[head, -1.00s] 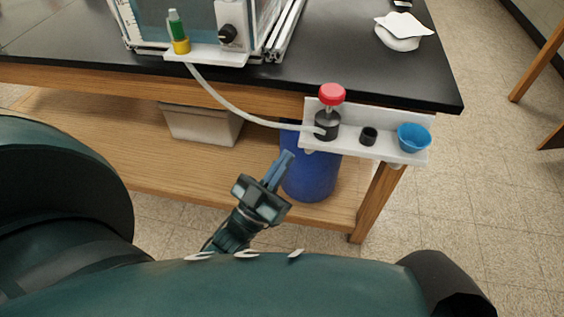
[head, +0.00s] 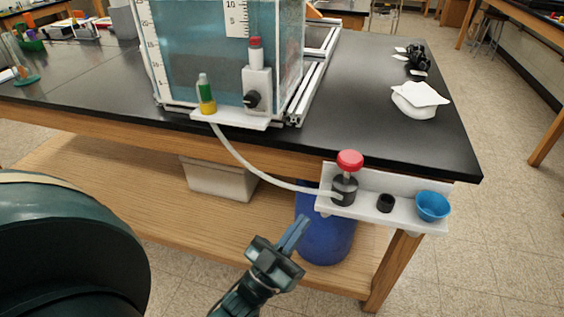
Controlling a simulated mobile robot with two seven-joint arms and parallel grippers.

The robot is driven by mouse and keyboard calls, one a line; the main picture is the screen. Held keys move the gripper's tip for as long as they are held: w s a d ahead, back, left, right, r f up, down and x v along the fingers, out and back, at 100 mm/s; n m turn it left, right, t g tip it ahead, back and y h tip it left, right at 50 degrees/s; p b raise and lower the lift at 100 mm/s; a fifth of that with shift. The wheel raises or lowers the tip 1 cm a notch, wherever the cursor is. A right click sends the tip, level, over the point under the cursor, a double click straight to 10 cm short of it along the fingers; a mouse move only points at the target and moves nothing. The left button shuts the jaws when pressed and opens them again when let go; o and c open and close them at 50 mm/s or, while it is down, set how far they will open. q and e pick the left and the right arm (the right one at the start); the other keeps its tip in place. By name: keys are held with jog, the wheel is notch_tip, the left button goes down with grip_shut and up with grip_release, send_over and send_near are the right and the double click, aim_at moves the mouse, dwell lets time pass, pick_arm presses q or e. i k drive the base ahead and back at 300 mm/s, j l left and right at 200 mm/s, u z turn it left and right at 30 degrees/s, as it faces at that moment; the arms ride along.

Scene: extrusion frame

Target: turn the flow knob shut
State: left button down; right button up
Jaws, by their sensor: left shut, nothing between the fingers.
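A round black knob (head: 252,99) with a light mark sits low on the front of a white block (head: 257,82) on the clear tank (head: 205,45). I take it to be the flow knob. A red-capped white piece (head: 256,49) stands on the block's top. A separate red knob (head: 350,160) stands on a black base (head: 344,190) on the white side shelf. My left gripper (head: 301,226) is shut and empty, pointing up in front of the blue bin, below the shelf and well apart from both knobs. My right gripper is not in view.
A pale hose (head: 245,164) runs from the tank's ledge (head: 230,119) to the black base. The ledge holds a green-and-yellow vial (head: 206,95). The shelf (head: 400,212) also holds a black cup (head: 385,203) and a blue bowl (head: 433,206). A blue bin (head: 328,238) stands below.

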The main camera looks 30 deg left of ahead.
aim_at(251, 100)
jog(key=k+j, duration=0.15)
jog(key=k, duration=0.35)
jog(key=k+j, duration=0.15)
jog(key=k, duration=0.35)
